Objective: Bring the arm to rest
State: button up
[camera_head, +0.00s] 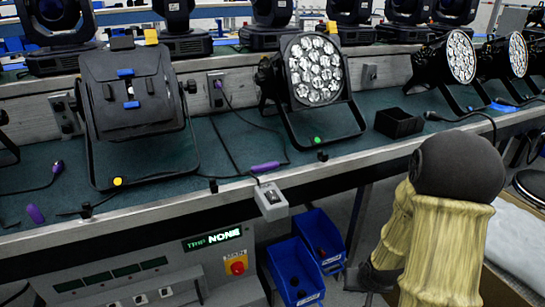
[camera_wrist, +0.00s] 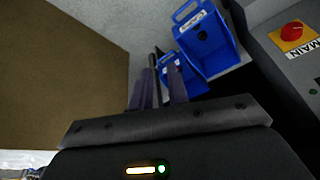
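My arm (camera_head: 440,240), in a yellowish ribbed cover with a dark round joint on top, is at the right of the head view, in front of the bench. It hangs down beside the bench's front edge. In the wrist view my gripper (camera_wrist: 161,75) shows two narrow, upright fingers with a gap between them and nothing held. The fingers point towards the blue bins (camera_wrist: 208,40), which appear beyond them. In the head view the fingertips are not clear.
The green-topped bench (camera_head: 230,160) carries several stage lights, including a lit-face par can (camera_head: 315,70), and a small black box (camera_head: 398,122). Blue bins (camera_head: 296,272) stand below it beside a panel with a red button (camera_head: 237,267). A cardboard box (camera_wrist: 60,75) is close on the left in the wrist view.

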jog(key=s+a+r+n+g+p, duration=0.15)
jog(key=s+a+r, duration=0.25)
jog(key=r, duration=0.5)
jog(key=s+a+r+p, duration=0.3)
jog(key=s+a+r, duration=0.15)
jog(key=r, duration=0.35)
jog(key=w+p+v, duration=0.2)
jog(key=p+v, duration=1)
jog(key=w+r+p+v, duration=0.1)
jog(key=w+p+v, duration=0.2)
jog(key=p+v, duration=0.8)
jog(key=w+r+p+v, duration=0.1)
jog(key=w+p+v, duration=0.2)
jog(key=p+v, duration=0.9)
jog(key=shift+d+r+p, duration=0.3)
jog(key=shift+p, duration=0.55)
jog(key=shift+w, duration=0.1)
